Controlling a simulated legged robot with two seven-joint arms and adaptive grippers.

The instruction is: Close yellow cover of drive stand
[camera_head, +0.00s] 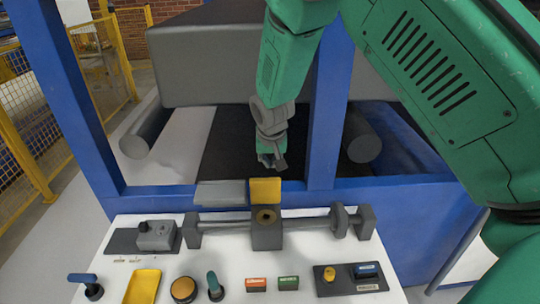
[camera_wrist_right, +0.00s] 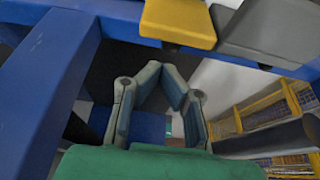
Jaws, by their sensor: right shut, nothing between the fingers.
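The yellow cover (camera_head: 265,190) stands raised at the back of the dark grey drive stand (camera_head: 267,236), whose top with a round brass-coloured hole is exposed. In the right wrist view the yellow cover (camera_wrist_right: 180,22) is at the top, beyond my fingertips. My right gripper (camera_head: 271,161) hangs above and behind the cover, on the side of the blue frame, apart from it. It also shows in the right wrist view (camera_wrist_right: 166,82), with its fingertips together and empty. My left gripper is not in view.
A grey plate (camera_head: 220,193) is just left of the cover, and a horizontal shaft (camera_head: 305,224) runs through the stand. A blue post (camera_head: 330,110) rises close to my right arm. Levers, buttons and a yellow plate (camera_head: 142,287) occupy the white panel (camera_head: 225,262).

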